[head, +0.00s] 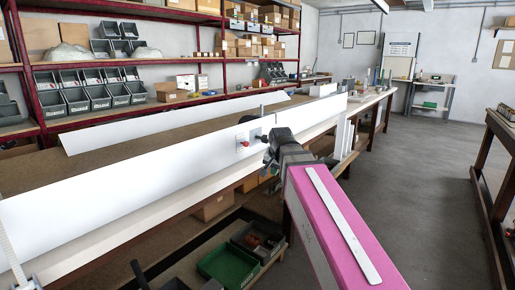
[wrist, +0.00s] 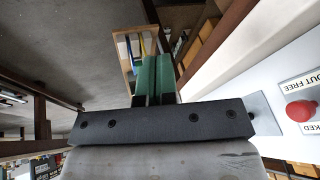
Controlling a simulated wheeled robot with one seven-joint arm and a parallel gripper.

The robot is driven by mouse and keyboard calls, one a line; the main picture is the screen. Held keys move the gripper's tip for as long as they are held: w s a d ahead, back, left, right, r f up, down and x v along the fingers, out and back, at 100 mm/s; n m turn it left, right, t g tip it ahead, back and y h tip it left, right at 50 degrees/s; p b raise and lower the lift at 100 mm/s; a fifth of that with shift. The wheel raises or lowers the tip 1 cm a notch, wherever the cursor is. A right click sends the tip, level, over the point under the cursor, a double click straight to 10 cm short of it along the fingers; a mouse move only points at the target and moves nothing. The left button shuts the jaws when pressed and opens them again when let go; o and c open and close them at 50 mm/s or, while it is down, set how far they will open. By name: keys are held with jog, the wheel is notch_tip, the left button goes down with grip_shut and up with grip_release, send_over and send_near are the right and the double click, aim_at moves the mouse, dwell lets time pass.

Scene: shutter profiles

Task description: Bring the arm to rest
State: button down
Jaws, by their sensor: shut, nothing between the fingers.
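My gripper (wrist: 155,76) shows in the wrist view as two green fingers side by side, closed together with nothing held. In the head view my pink arm reaches forward from the lower right, and its dark wrist is close to the long white shutter profile (head: 120,187). The fingertips cannot be made out there. A red button (wrist: 301,110) on a white plate with partly cut-off labels is at the right of the wrist view, apart from the fingers. The red button also shows in the head view (head: 245,144), just left of my wrist.
Another white profile (head: 165,123) lies on the bench behind. Red-framed shelves (head: 220,55) with grey bins and cardboard boxes line the back. A green crate (head: 226,264) sits below the bench. The grey floor (head: 420,175) at right is open, with a dark-legged table (head: 491,165) beyond.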

jog(key=s+d+f+n+g, duration=0.1)
jog(key=s+d+f, duration=0.3)
jog(key=f, duration=0.6)
jog(key=s+d+f+n+g, duration=0.2)
jog(key=s+d+f, duration=0.2)
jog(key=f, duration=0.6)
jog(key=s+d+f+n+g, duration=0.1)
jog(key=s+d+f, duration=0.3)
jog(key=f, duration=0.7)
jog(key=shift+s+g+h, duration=0.4)
jog(key=shift+s+g, duration=0.1)
